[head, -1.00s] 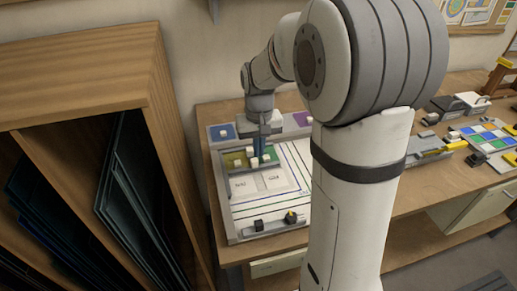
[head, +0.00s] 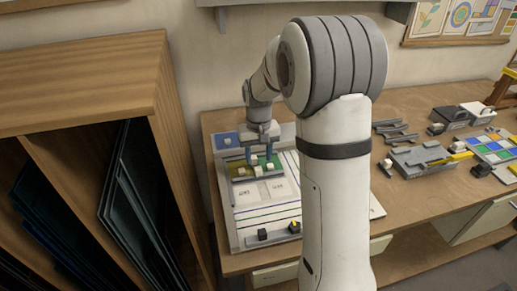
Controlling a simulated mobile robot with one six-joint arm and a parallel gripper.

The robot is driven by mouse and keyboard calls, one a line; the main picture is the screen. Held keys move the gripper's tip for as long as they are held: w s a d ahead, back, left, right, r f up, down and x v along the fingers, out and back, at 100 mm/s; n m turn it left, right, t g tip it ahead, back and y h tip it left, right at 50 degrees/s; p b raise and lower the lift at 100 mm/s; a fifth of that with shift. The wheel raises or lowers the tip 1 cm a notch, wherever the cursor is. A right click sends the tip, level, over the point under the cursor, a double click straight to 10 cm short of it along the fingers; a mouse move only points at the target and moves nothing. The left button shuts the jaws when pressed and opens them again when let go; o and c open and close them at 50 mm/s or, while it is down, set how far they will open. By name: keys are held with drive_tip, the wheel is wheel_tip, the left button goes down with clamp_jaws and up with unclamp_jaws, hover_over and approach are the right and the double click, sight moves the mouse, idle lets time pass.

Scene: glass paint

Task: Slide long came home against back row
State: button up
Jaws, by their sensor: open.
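My gripper (head: 259,154) points down over the back of the pale work board (head: 240,218), with its two fingers apart. Under and beside it lies the back row of glass, with a yellow-green piece (head: 239,170) at left and a green piece (head: 274,161) at right. Small white knobs (head: 260,171) stand at the row, close to the fingertips. I cannot tell if the fingers touch them. The long came cannot be singled out for certain; thin dark lines cross the board in front of the row. My arm hides the board's right part.
A wooden rack (head: 95,75) rises close on the left. Grey fixtures (head: 420,158) and a coloured tile panel (head: 492,148) lie to the right.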

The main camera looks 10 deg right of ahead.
sight(259, 168)
wheel_tip(259, 168, down, 6)
drive_tip(key=shift+r+p, duration=0.1)
drive_tip(key=shift+p, duration=0.25)
clamp_jaws()
unclamp_jaws()
idle(0.5)
drive_tip(key=shift+r+b, duration=0.55)
drive_tip(key=shift+r, duration=3.35)
